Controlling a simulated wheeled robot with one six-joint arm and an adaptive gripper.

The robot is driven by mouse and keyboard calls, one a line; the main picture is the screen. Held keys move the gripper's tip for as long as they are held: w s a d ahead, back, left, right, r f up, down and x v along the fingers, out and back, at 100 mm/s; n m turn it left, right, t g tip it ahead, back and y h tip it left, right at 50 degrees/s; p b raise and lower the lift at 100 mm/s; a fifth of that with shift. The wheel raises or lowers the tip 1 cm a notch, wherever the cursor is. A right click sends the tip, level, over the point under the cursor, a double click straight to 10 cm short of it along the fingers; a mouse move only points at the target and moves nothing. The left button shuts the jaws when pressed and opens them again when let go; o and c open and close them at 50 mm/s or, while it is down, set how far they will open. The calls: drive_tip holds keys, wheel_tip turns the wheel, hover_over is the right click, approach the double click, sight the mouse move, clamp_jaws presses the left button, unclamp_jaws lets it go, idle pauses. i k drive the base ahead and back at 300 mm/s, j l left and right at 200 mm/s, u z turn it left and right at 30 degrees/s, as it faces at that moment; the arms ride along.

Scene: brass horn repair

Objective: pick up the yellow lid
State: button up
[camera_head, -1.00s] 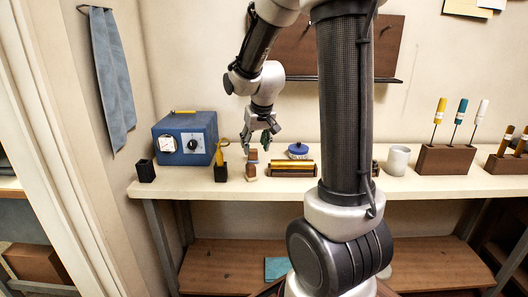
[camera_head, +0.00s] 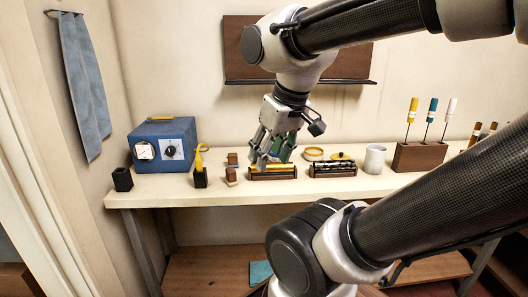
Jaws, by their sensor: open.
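A small flat yellow lid (camera_head: 341,157) with a dark spot on top lies toward the back of the bench, left of the white mug. A round yellow, ring-like piece (camera_head: 314,153) lies just left of it; I cannot tell exactly what it is. My gripper (camera_head: 266,160) is open and points down, left of both yellow pieces. Its fingers overlap the back of a brown holder with a yellow rod (camera_head: 272,170) in the picture. I see nothing held, and I cannot tell if the fingers touch anything. A blue-green thing (camera_head: 283,150) is partly hidden behind the fingers.
A second brown holder with dark rods (camera_head: 333,169) stands in front of the yellow lid. The white mug (camera_head: 375,158) and a screwdriver block (camera_head: 420,157) are to the right. A blue box (camera_head: 163,146) and black cups are at left. Bare bench (camera_head: 150,195) shows along the front.

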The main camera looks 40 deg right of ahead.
sight(341, 156)
drive_tip(key=z, duration=1.35)
